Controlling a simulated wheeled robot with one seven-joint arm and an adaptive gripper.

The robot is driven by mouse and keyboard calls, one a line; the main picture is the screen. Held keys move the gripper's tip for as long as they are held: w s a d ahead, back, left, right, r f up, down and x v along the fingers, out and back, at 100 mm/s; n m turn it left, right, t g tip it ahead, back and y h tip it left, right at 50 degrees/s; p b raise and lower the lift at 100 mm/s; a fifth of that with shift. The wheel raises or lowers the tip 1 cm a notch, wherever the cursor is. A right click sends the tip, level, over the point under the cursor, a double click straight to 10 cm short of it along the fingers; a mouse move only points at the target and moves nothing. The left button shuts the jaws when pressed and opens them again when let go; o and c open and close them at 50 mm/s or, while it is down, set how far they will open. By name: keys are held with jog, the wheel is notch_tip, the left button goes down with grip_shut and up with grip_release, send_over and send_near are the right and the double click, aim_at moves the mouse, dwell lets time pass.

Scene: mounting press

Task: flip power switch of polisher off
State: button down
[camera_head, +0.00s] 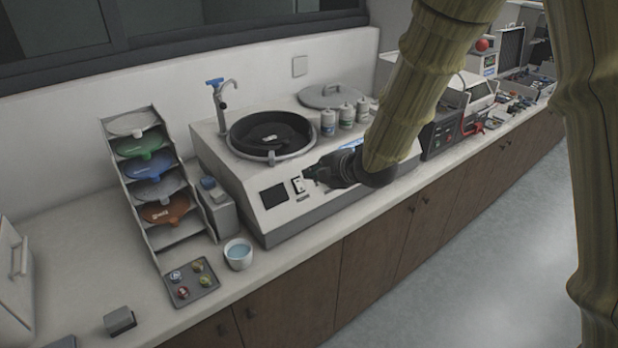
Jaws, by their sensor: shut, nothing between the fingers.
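The polisher (222,177) stands on the counter, a pale box with a round black basin (270,132) and a tap (218,97) on top. Its sloped front panel has a dark screen (274,195) and, just right of it, a small white power switch (298,185) in a dark frame. Which way the switch is tipped is too small to tell. My gripper (310,176) is dark, shut and empty. It comes in from the right, its tip close beside the switch. I cannot tell whether it touches the switch. My wrist hides part of the panel to the right.
A rack of coloured discs (150,180), a cup of blue liquid (238,254) and a small tray (190,283) stand left of the polisher. Several bottles (346,115) and a round lid (328,95) lie on its top. Other machines (442,133) stand to the right. The floor in front is clear.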

jog(key=v, duration=0.3)
jog(key=shift+w+a+r+b, duration=0.15)
jog(key=shift+r+b, duration=0.1)
jog(key=shift+b, duration=0.1)
jog(key=s+d+f+m+g+h, duration=0.1)
jog(key=s+d+f+m, duration=0.3)
jog(key=f, duration=0.6)
jog(key=s+d+f+m+g+h, duration=0.1)
jog(key=s+f+m+g, duration=0.1)
jog(key=s+f+m, duration=0.6)
jog(key=s+d+f+m+g+h, duration=0.1)
jog(key=s+d+f+m, duration=0.2)
jog(key=f, duration=0.9)
jog(key=s+d+f+m+g+h, duration=0.1)
jog(key=s+d+f+m, duration=0.1)
jog(key=s+f, duration=0.3)
jog(key=s+d+f+m+g+h, duration=0.1)
jog(key=s+d+f+m+g, duration=0.1)
jog(key=s, duration=1.2)
jog(key=s+d+f+m+g+h, duration=0.1)
jog(key=s+d+f+m+g, duration=0.1)
jog(key=s+f+m, duration=0.4)
jog(key=s+d+f, duration=0.1)
jog(key=s+f, duration=0.2)
jog(key=shift+s+d, duration=0.2)
jog(key=shift+d, duration=0.2)
